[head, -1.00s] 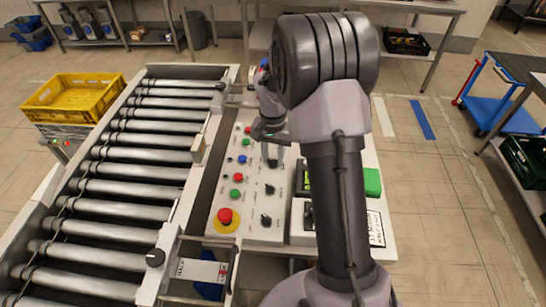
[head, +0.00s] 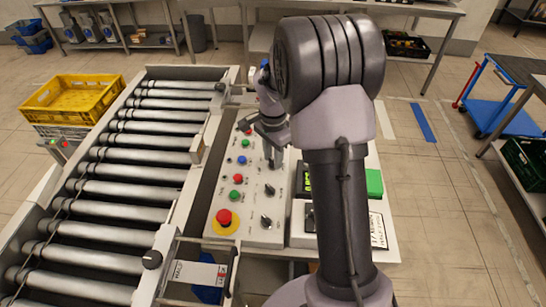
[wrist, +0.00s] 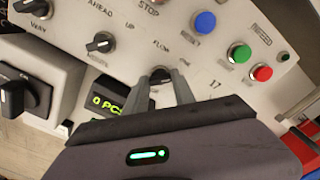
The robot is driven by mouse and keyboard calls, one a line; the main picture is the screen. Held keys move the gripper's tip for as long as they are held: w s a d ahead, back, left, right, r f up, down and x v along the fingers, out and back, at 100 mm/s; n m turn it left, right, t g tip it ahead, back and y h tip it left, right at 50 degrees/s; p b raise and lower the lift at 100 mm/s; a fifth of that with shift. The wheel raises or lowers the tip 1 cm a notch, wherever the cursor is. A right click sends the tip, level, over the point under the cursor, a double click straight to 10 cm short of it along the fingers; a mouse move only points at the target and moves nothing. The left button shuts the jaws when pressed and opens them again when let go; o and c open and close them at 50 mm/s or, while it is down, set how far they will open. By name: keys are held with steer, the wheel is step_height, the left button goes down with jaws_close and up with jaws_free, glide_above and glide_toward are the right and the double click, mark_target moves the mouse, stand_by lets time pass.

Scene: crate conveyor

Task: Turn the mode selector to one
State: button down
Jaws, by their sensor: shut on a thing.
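The grey-white control panel (head: 249,205) carries several black knobs and coloured buttons. My gripper (head: 273,162) is pointed down at the panel's far right side. In the wrist view its two grey fingers (wrist: 161,79) are shut on a black selector knob (wrist: 160,73), one on each side. "FLOW" is printed above this knob and a small mark like "17" to its right. Most of the knob is hidden between the fingers, so its pointer direction cannot be read. Two more black knobs, one by "AHEAD" and "UP" (wrist: 101,43) and one by "VARY" (wrist: 34,8), stand free.
A red emergency button (head: 223,217) on yellow is at the panel's near end. Blue (wrist: 204,22), green (wrist: 240,53) and red (wrist: 262,73) buttons lie close to the fingers. A box with a green display (wrist: 107,103) is beside the panel. A roller conveyor (head: 130,170) runs along the left.

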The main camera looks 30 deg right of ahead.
steer(key=shift+r, duration=0.1)
stand_by(0.3)
steer(key=c, duration=1)
jaws_free()
steer(key=shift+c, duration=0.2)
step_height(320, 180, up, 17)
steer(key=p, duration=0.5)
steer(key=shift+r+p, duration=0.2)
steer(key=shift+p, duration=0.15)
steer(key=s+a+r+n+t+y+b, duration=0.1)
steer(key=s+a+r+n+t+b, duration=0.25)
steer(key=s+a+n+b, duration=0.75)
steer(key=s+a+f+t+p, duration=0.1)
steer(key=s+a+f, duration=0.1)
steer(key=s, duration=0.4)
steer(key=s+a+f+t+y+p, duration=0.1)
steer(key=s+a+f, duration=0.1)
steer(key=s+a, duration=0.3)
steer(key=shift+s+f, duration=0.35)
steer(key=shift+s, duration=0.2)
